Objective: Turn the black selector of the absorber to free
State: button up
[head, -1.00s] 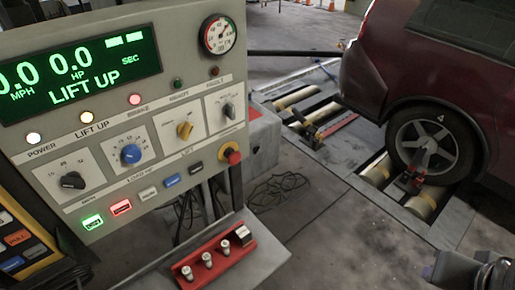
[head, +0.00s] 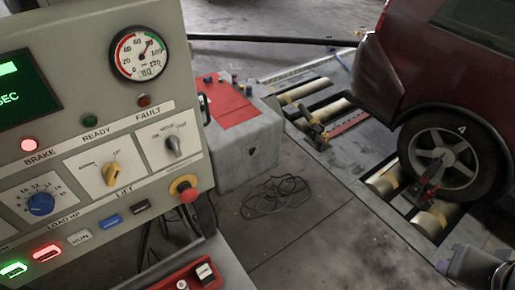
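A grey cabinet (head: 248,153) with a red top plate (head: 226,100) stands on the floor behind the console. Small dark and blue parts sit along its far top edge, and a dark handle-like part (head: 205,108) is at its left. I cannot tell which part is the absorber's black selector.
The console (head: 110,60) fills the left, with a yellow lift knob (head: 111,173), blue knob (head: 40,204) and red stop button (head: 186,190). Black cable (head: 275,197) lies on the floor. A dark red car (head: 440,70) stands on rollers at right.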

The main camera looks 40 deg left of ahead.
aim_at(252, 150)
jog(key=i, duration=2.55)
jog(key=u, duration=2.7)
